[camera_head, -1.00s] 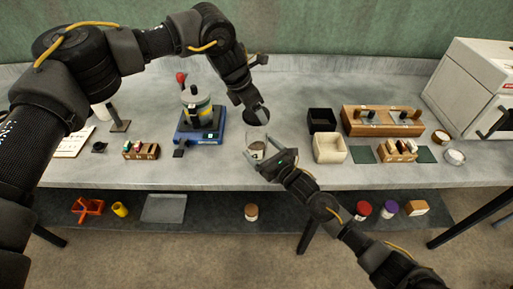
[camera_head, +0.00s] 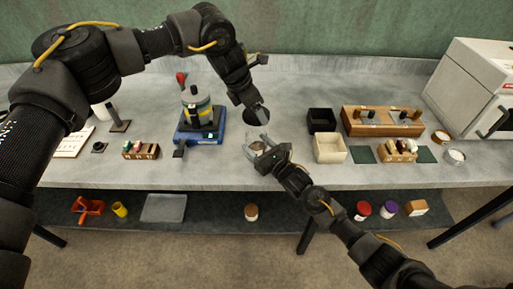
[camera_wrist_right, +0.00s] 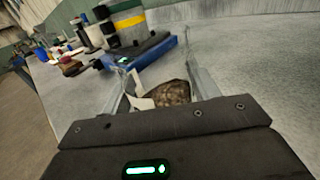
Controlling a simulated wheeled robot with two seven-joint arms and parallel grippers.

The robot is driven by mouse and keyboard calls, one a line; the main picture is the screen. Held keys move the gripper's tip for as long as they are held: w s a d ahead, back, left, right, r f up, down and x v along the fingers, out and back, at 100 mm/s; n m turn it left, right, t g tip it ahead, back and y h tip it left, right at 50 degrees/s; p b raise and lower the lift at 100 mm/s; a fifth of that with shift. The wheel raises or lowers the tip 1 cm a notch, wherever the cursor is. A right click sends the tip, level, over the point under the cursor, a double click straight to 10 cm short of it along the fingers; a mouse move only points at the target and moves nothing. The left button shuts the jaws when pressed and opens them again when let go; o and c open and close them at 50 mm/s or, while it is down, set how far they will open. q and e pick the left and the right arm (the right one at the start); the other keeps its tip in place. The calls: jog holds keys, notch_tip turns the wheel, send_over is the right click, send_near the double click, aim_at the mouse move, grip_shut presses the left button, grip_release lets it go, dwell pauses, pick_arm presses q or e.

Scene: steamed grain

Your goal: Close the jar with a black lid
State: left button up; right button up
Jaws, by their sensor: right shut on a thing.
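A clear jar (camera_head: 256,148) with brown grain stands upright at the front middle of the table. In the right wrist view the jar (camera_wrist_right: 172,93) shows grain and a pale label between the fingers; its top shows no lid. My right gripper (camera_head: 262,147) is shut on the jar from the front right. A black round disc that looks like the lid (camera_head: 256,115) is at the tip of my left gripper (camera_head: 249,101), behind the jar. The left fingers are too dark to tell whether they grip it.
A blue device (camera_head: 198,138) carrying a yellow-banded container stands left of the jar. A black box (camera_head: 321,119) and a cream box (camera_head: 330,148) stand to the right. A wooden rack (camera_head: 383,122) is farther right. Several jars and trays sit on the lower shelf.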

aim_at(255, 129)
jog(key=c, duration=0.3)
pick_arm(q)
jog(key=shift+f, duration=2.5)
pick_arm(e)
jog(key=shift+c, duration=0.2)
pick_arm(q)
jog(key=shift+f, duration=0.85)
jog(key=shift+f, duration=0.6)
